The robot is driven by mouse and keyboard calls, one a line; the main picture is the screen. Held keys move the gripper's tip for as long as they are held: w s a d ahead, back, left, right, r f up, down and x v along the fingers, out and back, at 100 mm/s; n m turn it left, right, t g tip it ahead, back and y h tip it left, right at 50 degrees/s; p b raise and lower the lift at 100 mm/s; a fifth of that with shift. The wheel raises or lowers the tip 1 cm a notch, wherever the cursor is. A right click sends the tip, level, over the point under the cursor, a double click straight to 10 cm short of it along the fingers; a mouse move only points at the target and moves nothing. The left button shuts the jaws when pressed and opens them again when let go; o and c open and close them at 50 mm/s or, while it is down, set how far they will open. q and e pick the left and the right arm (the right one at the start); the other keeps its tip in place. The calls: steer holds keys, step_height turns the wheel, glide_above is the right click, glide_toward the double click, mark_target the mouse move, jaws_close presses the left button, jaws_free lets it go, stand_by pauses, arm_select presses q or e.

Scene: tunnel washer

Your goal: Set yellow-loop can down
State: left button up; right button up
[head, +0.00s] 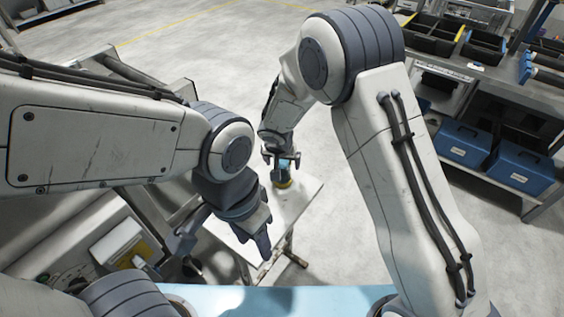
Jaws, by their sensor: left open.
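The can (283,180), dark with a yellow band low down and a light blue top, is at the far part of a small white table (300,203). It looks upright; I cannot tell whether its base touches the tabletop. My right gripper (283,158) points down at the can's top, with a finger on each side. Whether the fingers press on it is too small to tell. My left gripper (262,238) is open and empty, nearer to me, over the table's near side.
Blue boxes (463,145) and black bins (484,47) sit on shelving at the right. A machine with a yellow-marked panel (122,240) stands at the lower left. A light blue surface (270,300) lies at the bottom. Bare floor surrounds the table's far side.

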steer(key=shift+r+p, duration=0.3)
steer(key=shift+r, duration=0.1)
steer(key=d+v, duration=0.1)
steer(key=v, duration=1)
steer(key=s+d+r+n+g, duration=0.1)
steer(key=s+r+n, duration=0.1)
steer(key=s, duration=0.7)
steer(key=s+d+r+n+g+y, duration=0.1)
steer(key=s+n, duration=0.3)
steer(key=s, duration=0.5)
steer(key=s+d+r+n+g, duration=0.2)
steer(key=s+r+n, duration=0.1)
steer(key=s, duration=0.7)
steer(key=shift+d+r+n+y, duration=0.2)
steer(key=shift+r+n+y, duration=0.1)
steer(key=shift+y, duration=0.1)
steer(key=shift+s, duration=0.1)
